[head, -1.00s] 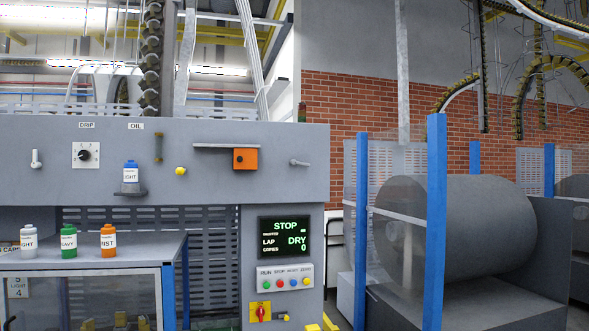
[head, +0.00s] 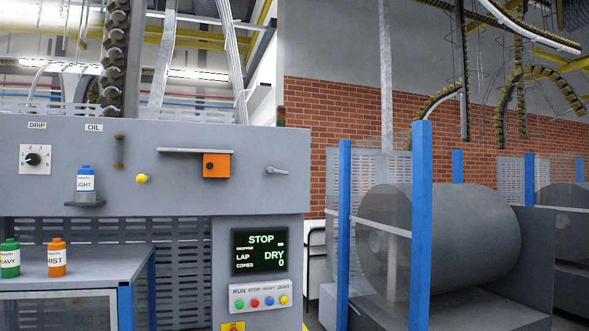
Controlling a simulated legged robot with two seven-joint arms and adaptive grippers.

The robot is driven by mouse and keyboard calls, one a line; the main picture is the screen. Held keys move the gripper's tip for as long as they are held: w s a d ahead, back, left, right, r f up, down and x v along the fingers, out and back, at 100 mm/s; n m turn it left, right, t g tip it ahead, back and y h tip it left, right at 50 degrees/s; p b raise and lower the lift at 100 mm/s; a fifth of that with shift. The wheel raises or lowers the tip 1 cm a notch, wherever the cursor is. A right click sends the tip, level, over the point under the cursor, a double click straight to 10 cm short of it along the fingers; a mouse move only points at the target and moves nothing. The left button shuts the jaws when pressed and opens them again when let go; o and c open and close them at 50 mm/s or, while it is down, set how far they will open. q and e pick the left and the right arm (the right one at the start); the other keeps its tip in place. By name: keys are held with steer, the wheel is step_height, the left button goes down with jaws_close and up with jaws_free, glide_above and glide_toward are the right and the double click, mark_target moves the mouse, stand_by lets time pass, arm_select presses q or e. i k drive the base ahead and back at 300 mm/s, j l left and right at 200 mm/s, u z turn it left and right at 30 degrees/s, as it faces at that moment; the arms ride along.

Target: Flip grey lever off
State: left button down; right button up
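A small grey lever (head: 277,170) sticks out near the right end of the grey machine panel (head: 232,135). Its arm points to the right and slightly down. It is small in view, and I cannot tell its on or off marking. Neither of my grippers shows in the head view, and nothing touches the lever.
An orange box (head: 216,166) hangs left of the lever, with a yellow knob (head: 143,179) further left. Below are a display (head: 259,251) reading STOP and a button box (head: 260,298). A bench (head: 105,265) holds bottles at left; a blue post (head: 421,220) guards a large roll (head: 460,235).

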mark_target(270, 171)
steer(key=i+l+z, duration=0.25)
steer(key=i, duration=0.65)
steer(key=i+z, duration=0.2)
steer(key=i, duration=0.7)
